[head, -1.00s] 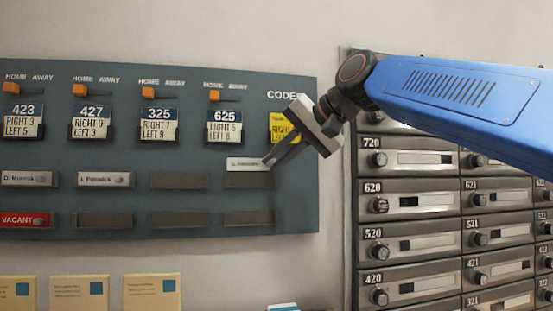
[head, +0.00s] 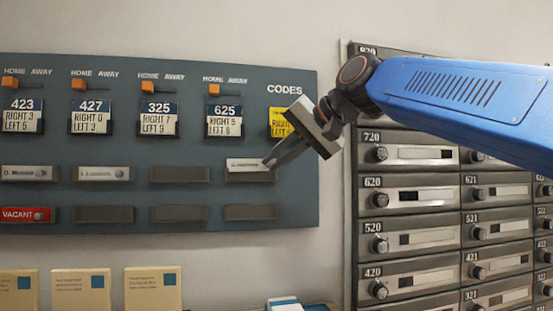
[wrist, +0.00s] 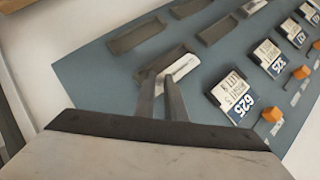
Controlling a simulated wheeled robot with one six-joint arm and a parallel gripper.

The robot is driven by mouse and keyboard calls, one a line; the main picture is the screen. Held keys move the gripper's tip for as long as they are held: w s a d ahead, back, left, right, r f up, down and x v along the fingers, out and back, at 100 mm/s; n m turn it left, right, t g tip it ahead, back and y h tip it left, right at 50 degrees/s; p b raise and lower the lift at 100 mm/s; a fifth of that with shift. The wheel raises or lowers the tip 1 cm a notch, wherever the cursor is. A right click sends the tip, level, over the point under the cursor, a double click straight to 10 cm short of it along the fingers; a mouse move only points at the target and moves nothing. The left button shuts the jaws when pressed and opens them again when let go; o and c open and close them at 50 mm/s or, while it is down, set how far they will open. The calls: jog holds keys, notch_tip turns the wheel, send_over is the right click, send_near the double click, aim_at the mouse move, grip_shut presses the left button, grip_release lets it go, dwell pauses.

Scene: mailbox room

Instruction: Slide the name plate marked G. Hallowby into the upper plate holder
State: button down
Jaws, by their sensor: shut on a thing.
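The white name plate (head: 250,163) has small dark lettering, too blurred to read for certain. It is at the upper plate holder (head: 248,178) under box 625, slightly tilted, with the holder's dark lower strip showing below it. I cannot tell how deep the plate sits in the holder. My gripper (head: 270,163) is shut on the plate's right end, reaching in from the upper right. In the wrist view, my gripper's fingers (wrist: 162,80) meet the pale plate (wrist: 170,60) over the holder. The fingers hide part of the plate.
The empty lower holder (head: 249,212) is directly below. Other holders are to the left, including a red VACANT plate (head: 25,215). The yellow codes card (head: 279,122) is close above my gripper. Metal mailboxes (head: 415,205) stand right; cream envelopes (head: 153,290) stand below the board.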

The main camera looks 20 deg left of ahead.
jog(key=shift+f, duration=0.8)
dwell(0.7)
jog(key=c, duration=1.3)
grip_release()
jog(key=shift+c, duration=0.2)
jog(key=s+d, duration=0.4)
jog(key=s, duration=0.2)
jog(key=shift+s, duration=0.4)
jog(key=shift+d, duration=0.1)
